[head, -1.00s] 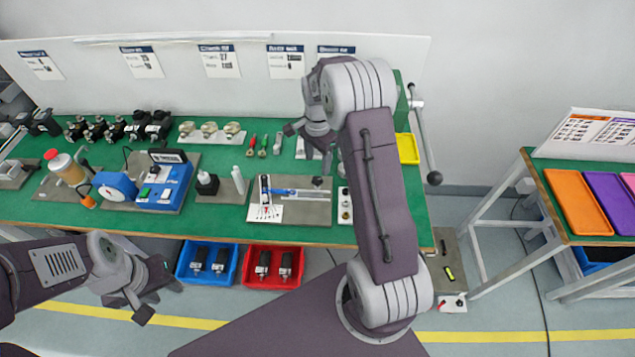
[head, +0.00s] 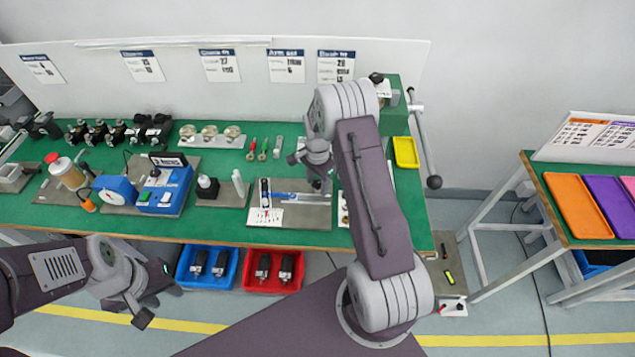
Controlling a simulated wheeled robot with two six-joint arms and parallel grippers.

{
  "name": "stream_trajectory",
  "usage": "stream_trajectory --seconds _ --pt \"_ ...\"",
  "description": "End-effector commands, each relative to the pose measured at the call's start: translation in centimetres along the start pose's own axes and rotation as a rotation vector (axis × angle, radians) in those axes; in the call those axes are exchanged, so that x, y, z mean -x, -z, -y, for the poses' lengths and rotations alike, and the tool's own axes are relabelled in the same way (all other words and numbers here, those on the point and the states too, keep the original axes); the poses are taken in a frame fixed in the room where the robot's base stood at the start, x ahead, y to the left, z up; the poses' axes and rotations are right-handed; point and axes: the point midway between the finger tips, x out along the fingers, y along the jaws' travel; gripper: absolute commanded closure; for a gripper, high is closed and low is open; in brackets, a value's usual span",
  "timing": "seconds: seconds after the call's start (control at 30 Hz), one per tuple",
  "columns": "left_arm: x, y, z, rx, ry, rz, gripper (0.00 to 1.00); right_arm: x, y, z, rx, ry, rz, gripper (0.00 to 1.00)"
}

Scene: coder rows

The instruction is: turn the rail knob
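A grey plate (head: 310,217) on the green bench carries a blue and silver rail (head: 290,197) with a white card (head: 265,216) at its left end. The rail knob is not clearly visible; my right gripper covers the right part of the plate, where a small dark knob showed earlier. My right gripper (head: 311,172) points down over the plate's right end with its fingers apart. Contact with the knob cannot be made out. My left gripper (head: 154,297) hangs open and empty in front of the bench, at the lower left.
A blue device (head: 164,187), a black bottle (head: 207,187) and a white bottle (head: 238,182) stand left of the plate. Blue (head: 205,282) and red (head: 272,288) bins sit below.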

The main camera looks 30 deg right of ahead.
Motion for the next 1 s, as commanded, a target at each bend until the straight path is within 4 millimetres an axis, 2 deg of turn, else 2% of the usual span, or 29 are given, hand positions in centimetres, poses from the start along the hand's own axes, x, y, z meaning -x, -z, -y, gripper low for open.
stream_trajectory --seconds 0.03,0.17,0.27,0.5,0.73,0.77,0.8,1.0 --pt "0.00 0.00 0.00 0.000 0.000 0.000 0.64 0.01 0.00 0.00 0.000 0.000 0.000 0.64" --pt "0.00 0.00 0.00 0.000 0.000 0.000 0.64 0.02 0.00 0.00 0.000 0.000 0.000 1.00" --pt "0.08 0.01 0.00 0.000 0.000 0.000 0.64 0.07 0.00 0.00 0.010 0.000 0.000 1.00" --pt "0.57 0.06 -0.01 0.000 0.000 0.000 0.64 0.09 0.01 0.04 0.168 0.000 0.000 1.00" --pt "0.52 0.06 -0.01 0.000 0.000 0.000 0.64 0.06 0.02 0.05 0.170 0.001 -0.001 1.00" --pt "0.52 0.06 -0.01 0.000 0.000 0.000 0.64 0.06 0.03 0.06 0.170 0.001 -0.001 0.58" --pt "0.52 0.05 -0.01 0.000 0.000 0.000 0.64 0.06 0.03 0.06 0.170 0.001 -0.001 0.47" --pt "0.52 0.05 -0.01 0.000 0.000 0.000 0.64 0.05 0.01 0.04 0.169 0.000 0.000 0.45"
